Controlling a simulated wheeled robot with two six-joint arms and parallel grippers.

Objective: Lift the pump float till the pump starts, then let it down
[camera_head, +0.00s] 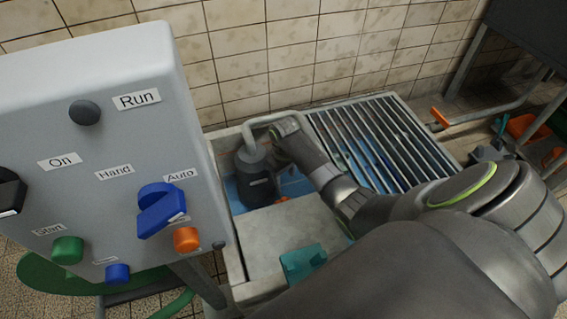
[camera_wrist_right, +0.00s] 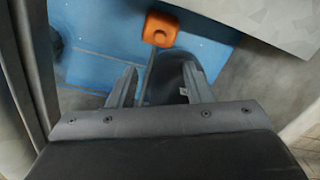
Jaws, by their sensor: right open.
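The orange float (camera_wrist_right: 160,30) lies just beyond my right fingertips in the wrist view, over the blue pit floor or water. In the head view only a small orange bit of the float (camera_head: 281,199) shows beside the dark pump (camera_head: 256,182). My right gripper (camera_head: 277,150) reaches down into the pit close to the pump; in the wrist view its two fingers (camera_wrist_right: 158,68) are apart, with a dark rounded body between or behind them. No grip on the float shows. The Run lamp (camera_head: 85,112) looks dark grey. My left gripper is out of view.
A grey control box (camera_head: 110,210) with a blue selector knob (camera_head: 160,210) stands at the left. A metal grating (camera_head: 375,140) covers the pit's right part, and a pale cover plate (camera_head: 280,240) its front. A grey pipe rises from the pump.

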